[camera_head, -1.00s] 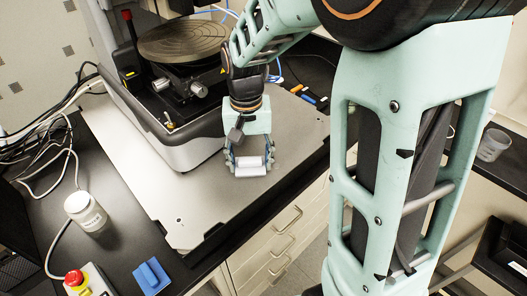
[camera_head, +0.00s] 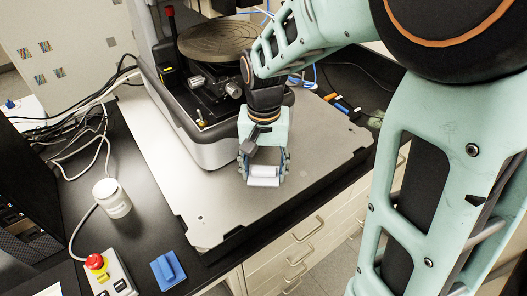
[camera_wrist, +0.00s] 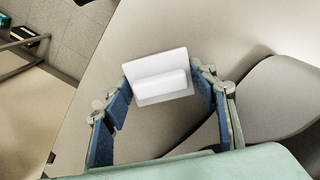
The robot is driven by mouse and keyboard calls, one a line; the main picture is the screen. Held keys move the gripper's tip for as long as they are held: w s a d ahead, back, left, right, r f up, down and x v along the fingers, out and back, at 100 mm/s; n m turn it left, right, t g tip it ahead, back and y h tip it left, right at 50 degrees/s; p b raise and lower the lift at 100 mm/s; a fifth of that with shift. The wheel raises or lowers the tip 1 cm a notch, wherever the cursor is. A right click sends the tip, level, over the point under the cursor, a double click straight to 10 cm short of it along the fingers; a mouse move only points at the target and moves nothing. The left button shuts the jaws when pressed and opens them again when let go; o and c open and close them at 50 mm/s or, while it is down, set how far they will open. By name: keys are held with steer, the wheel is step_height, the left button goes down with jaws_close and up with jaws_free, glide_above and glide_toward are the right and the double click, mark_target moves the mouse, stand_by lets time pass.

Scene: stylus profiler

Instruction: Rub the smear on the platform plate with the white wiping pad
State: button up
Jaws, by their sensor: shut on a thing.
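The white wiping pad (camera_head: 264,172), a flat white block with a raised ridge, is at the metal platform plate (camera_head: 220,205). My gripper (camera_head: 264,180) is shut on it, with a blue-padded finger at each end of the ridge. In the wrist view the pad (camera_wrist: 160,80) sits between the fingertips over the bare grey plate (camera_wrist: 100,120). I cannot tell for sure whether the pad touches the plate. I cannot make out the smear in either view.
The profiler with its round stage (camera_head: 215,40) stands behind and left of my gripper. A white lidded jar (camera_head: 112,198), a red-button control box (camera_head: 105,272) and a blue block (camera_head: 167,270) are on the black bench. The plate's front is clear.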

steer(key=shift+r+p, duration=2.2)
steer(key=shift+r, duration=0.75)
steer(key=shift+r, duration=0.1)
steer(key=shift+r+p, duration=1.2)
steer(key=shift+r, duration=0.3)
steer(key=shift+f, duration=0.1)
